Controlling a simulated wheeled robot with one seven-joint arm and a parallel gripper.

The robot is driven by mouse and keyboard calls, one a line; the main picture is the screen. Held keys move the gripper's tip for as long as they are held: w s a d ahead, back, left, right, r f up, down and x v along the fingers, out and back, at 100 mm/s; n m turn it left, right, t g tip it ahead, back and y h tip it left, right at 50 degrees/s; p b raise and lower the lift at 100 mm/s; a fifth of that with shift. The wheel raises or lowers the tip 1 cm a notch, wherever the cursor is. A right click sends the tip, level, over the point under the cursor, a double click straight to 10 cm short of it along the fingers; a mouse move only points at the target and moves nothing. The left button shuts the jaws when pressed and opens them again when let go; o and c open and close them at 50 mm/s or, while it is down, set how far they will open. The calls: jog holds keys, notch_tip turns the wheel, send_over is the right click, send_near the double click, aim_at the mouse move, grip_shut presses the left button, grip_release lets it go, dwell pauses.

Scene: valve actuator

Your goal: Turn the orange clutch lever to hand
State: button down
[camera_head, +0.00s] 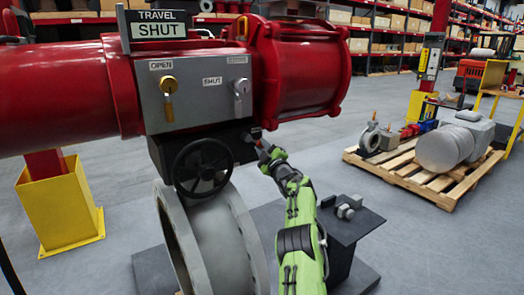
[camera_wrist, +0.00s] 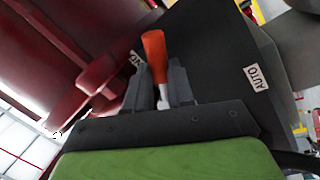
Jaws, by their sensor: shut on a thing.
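The orange clutch lever (camera_wrist: 154,46) shows in the wrist view, its orange grip above a pale metal shank. My gripper (camera_wrist: 161,82) is shut on the lever, with one dark finger on each side of the shank. An AUTO label (camera_wrist: 256,78) is on the dark housing (camera_wrist: 215,60) to the right, apart from the lever. A second label (camera_wrist: 137,59), partly hidden, is close to the lever's left side. In the head view my gripper (camera_head: 256,138) is at the right side of the dark gearbox, and the lever is too hidden to make out.
The red actuator (camera_head: 70,95) has a TRAVEL SHUT sign (camera_head: 157,31). A black handwheel (camera_head: 203,168) is left of my gripper, above the grey valve body (camera_head: 225,235). A dark stand (camera_head: 345,225) and a loaded pallet (camera_head: 440,190) are to the right. Open floor lies between.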

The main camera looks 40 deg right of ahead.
jog(key=shift+d+n, duration=0.15)
jog(key=shift+n, duration=0.35)
jog(key=c, duration=1)
grip_release()
jog(key=shift+r, duration=0.1)
jog(key=shift+s, duration=0.1)
jog(key=b+v, duration=0.4)
jog(key=v, duration=1.1)
jog(key=shift+s, duration=0.3)
